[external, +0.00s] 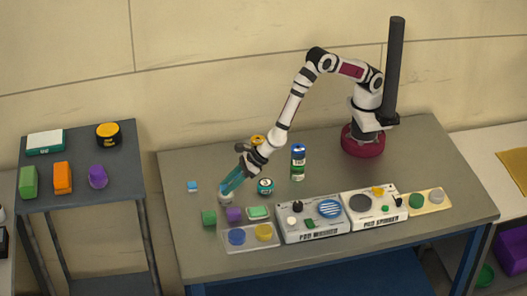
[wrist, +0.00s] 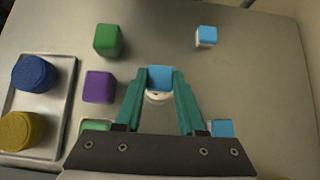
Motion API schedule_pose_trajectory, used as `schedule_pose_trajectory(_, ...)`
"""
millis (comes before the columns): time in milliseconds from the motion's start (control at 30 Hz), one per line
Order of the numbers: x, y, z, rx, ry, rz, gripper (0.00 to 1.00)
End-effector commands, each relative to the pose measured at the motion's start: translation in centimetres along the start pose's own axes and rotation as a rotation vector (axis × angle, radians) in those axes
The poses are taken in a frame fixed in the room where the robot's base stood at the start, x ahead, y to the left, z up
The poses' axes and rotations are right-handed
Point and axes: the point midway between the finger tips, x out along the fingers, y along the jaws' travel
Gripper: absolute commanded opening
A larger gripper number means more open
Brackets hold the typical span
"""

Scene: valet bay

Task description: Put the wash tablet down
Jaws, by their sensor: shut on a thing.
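My gripper (external: 229,186) has its teal fingers angled down over the front left part of the table. In the wrist view my gripper (wrist: 158,82) is shut on a wash tablet (wrist: 159,76) with a light blue top, held between the fingertips. A pale rounded shape shows just below the blue top; I cannot tell whether it belongs to the tablet or lies under it. A second blue-and-white tablet (wrist: 206,37) sits apart on the table, and it also shows in the external view (external: 193,186). Whether the held tablet touches the table is unclear.
A green block (external: 208,217), a purple block (external: 234,214) and a pale green block (external: 257,212) stand near the tray (external: 250,245) with blue and yellow pads. The pad washer (external: 313,226) and pad spinner (external: 373,209) are right. Cans stand behind. Table left of my gripper is mostly clear.

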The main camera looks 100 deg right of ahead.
Motion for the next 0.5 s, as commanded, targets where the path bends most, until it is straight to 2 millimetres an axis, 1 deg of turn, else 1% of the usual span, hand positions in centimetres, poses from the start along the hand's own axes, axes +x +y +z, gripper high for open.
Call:
schedule_pose_trajectory(67,0.16,-0.02,-0.18,-0.001,0.001,0.000,0.00)
schedule_pose_trajectory(100,0.16,-0.02,-0.18,-0.001,0.001,0.000,0.44)
schedule_pose_trajectory(233,0.14,-0.02,-0.16,-0.001,0.001,0.000,0.68)
schedule_pose_trajectory(267,0.14,-0.02,-0.15,-0.001,0.001,0.000,0.69)
schedule_pose_trajectory(500,0.10,-0.03,-0.12,0.000,0.000,0.000,0.69)
